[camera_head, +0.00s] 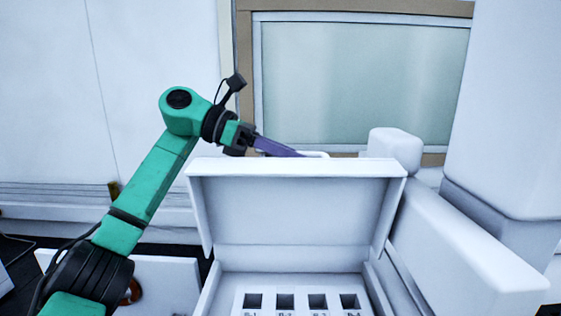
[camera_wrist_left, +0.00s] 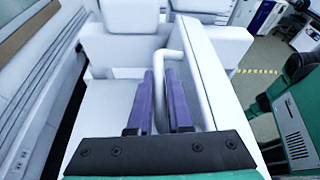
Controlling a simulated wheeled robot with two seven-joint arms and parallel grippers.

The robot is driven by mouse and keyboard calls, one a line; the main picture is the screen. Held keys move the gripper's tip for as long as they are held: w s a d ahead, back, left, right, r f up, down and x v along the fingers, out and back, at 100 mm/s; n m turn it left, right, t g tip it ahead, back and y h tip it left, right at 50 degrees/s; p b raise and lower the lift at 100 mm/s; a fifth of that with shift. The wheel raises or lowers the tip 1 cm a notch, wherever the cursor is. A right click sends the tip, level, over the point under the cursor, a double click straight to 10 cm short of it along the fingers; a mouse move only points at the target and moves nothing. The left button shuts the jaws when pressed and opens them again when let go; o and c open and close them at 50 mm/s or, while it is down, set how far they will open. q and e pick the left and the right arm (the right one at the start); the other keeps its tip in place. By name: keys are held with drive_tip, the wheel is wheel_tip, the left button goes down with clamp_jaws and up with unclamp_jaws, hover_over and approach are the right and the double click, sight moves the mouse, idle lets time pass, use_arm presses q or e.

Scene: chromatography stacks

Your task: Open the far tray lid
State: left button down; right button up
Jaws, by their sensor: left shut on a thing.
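The white tray lid (camera_head: 288,205) stands raised, with its inner face toward the head camera. The tray body (camera_head: 210,298) below it is open and shows a row of square slots with small labels. My left gripper (camera_head: 298,154) is at the lid's top edge, its purple fingers reaching behind it. In the left wrist view, the fingers (camera_wrist_left: 162,78) are shut on the white bent lid handle (camera_wrist_left: 172,53), one finger on each side. The handle shows only as a thin strip (camera_head: 317,154) in the head view. My right gripper is not in view.
A white block-like housing (camera_head: 460,255) stands close on the right of the tray. A tall white column (camera_head: 515,110) rises behind it. A framed pale green window (camera_head: 365,85) is at the back. A white box (camera_head: 170,285) is at lower left.

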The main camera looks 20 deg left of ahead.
use_arm(q)
drive_tip(key=shift+w+a+f+n+g, duration=0.25)
drive_tip(key=shift+w+n, duration=0.1)
drive_tip(key=shift+w, duration=0.45)
drive_tip(key=shift+w+a+f+n+g, duration=0.2)
drive_tip(key=shift+w+n, duration=0.2)
drive_tip(key=shift+w, duration=0.45)
drive_tip(key=shift+w+a+f+n+g, duration=0.15)
drive_tip(key=shift+w+n+g, duration=0.15)
drive_tip(key=shift+w, duration=0.5)
drive_tip(key=c, duration=1.1)
unclamp_jaws()
